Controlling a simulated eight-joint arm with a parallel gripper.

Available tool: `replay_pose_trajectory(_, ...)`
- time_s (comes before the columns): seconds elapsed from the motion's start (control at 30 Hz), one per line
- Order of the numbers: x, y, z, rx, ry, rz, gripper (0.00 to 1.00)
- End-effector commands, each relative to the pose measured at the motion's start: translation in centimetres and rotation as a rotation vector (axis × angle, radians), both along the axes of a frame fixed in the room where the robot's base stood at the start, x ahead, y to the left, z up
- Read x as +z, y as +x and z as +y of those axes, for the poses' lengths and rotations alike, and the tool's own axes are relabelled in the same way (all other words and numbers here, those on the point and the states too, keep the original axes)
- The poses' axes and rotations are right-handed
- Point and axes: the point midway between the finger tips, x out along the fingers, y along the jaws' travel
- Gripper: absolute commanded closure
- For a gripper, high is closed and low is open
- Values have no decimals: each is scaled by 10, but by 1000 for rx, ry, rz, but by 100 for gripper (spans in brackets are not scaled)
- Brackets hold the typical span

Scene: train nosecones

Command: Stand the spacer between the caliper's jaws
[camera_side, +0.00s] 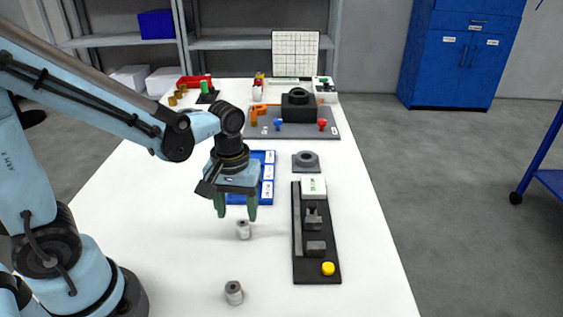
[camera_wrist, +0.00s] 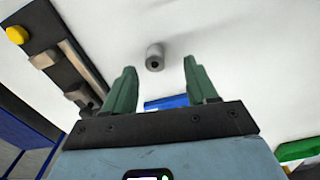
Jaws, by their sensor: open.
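Two small grey cylinders stand upright on the white table in the side view, one (camera_side: 243,229) just below my gripper and one (camera_side: 233,293) closer to the front. Either could be the spacer. The wrist view shows one grey cylinder (camera_wrist: 155,57) with a dark hole, ahead of the fingertips. The black caliper fixture (camera_side: 297,268) lies to the right, with dark jaw blocks (camera_side: 315,248) along it and a yellow knob (camera_side: 328,268) at its front end. It shows at upper left in the wrist view (camera_wrist: 45,25). My gripper (camera_side: 236,214) is open and empty, its green fingers pointing down above the table.
A blue tray (camera_side: 269,158) with white labels sits behind my gripper. A dark ring-shaped block (camera_side: 306,161) sits behind the fixture. A grey mat (camera_side: 335,121) with a black block and coloured pieces lies farther back. The table's front left area is clear.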

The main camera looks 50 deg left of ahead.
Motion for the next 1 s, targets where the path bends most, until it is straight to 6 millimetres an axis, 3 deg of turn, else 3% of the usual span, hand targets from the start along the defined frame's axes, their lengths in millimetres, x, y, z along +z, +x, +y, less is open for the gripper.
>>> replay_pose_trajectory(0.5, -44, 8, -4, -1, 1, -1, 43)
replay_pose_trajectory(0.9, -52, 7, -4, 0, 1, -2, 43)
replay_pose_trajectory(1.0, -52, 7, -4, 0, 1, -2, 57)
